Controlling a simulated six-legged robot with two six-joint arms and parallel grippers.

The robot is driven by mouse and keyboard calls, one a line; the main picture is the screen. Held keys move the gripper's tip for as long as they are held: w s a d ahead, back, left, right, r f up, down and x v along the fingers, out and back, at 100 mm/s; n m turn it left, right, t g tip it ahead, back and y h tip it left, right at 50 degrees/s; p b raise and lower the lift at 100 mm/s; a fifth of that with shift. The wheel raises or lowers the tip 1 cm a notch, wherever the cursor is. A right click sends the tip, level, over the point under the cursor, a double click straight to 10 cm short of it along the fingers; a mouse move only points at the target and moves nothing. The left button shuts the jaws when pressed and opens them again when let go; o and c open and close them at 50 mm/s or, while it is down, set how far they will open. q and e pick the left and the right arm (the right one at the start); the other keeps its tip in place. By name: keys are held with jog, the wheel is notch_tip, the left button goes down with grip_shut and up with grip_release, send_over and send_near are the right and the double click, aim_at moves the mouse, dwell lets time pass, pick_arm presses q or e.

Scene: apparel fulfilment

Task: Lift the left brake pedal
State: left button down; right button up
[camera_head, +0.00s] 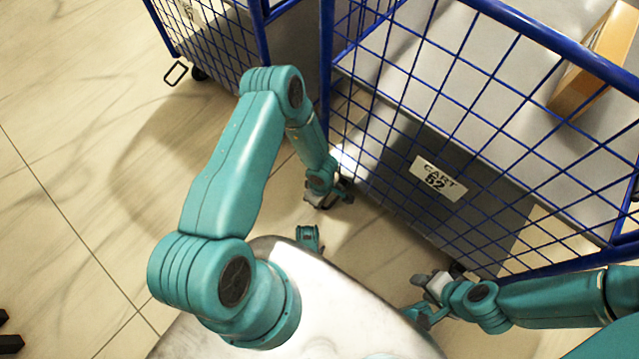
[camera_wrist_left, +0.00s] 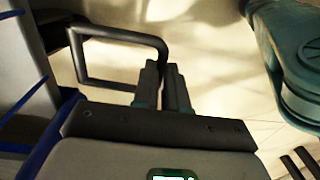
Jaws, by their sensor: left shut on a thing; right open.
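The left brake pedal (camera_wrist_left: 118,37) is a black wire-like loop at the left of the left wrist view, beside the cart's blue frame. My left gripper (camera_wrist_left: 165,80) is shut on the right-hand side of this loop, with its two dark fingers close together. In the head view my left gripper (camera_head: 332,196) is low at the near left corner of the cart (camera_head: 478,152), and the pedal cannot be made out there. My right gripper (camera_head: 412,296) is open and empty, low in front of the cart's near side.
The cart has blue mesh walls, grey shelves and a label (camera_head: 438,179) reading "CART 52". An orange-brown box (camera_head: 596,58) is on it at the upper right. A second blue cart (camera_head: 222,45) with its own black pedal (camera_head: 176,74) stands at the upper left. The left floor is mostly clear.

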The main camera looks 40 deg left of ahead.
pick_arm(q)
jog(key=shift+w+r+p, duration=0.35)
jog(key=shift+w+r, duration=0.45)
jog(key=shift+w, duration=0.15)
jog(key=c, duration=1.2)
grip_release()
jog(key=shift+s+f, duration=0.1)
jog(key=shift+s, duration=0.05)
jog(key=shift+o, duration=0.2)
jog(key=shift+s, duration=0.1)
notch_tip(320, 180, up, 16)
jog(key=p, duration=0.7)
jog(key=shift+w+r+p, duration=0.2)
jog(key=shift+w+p, duration=0.1)
jog(key=shift+p, duration=0.05)
jog(key=shift+d, duration=0.1)
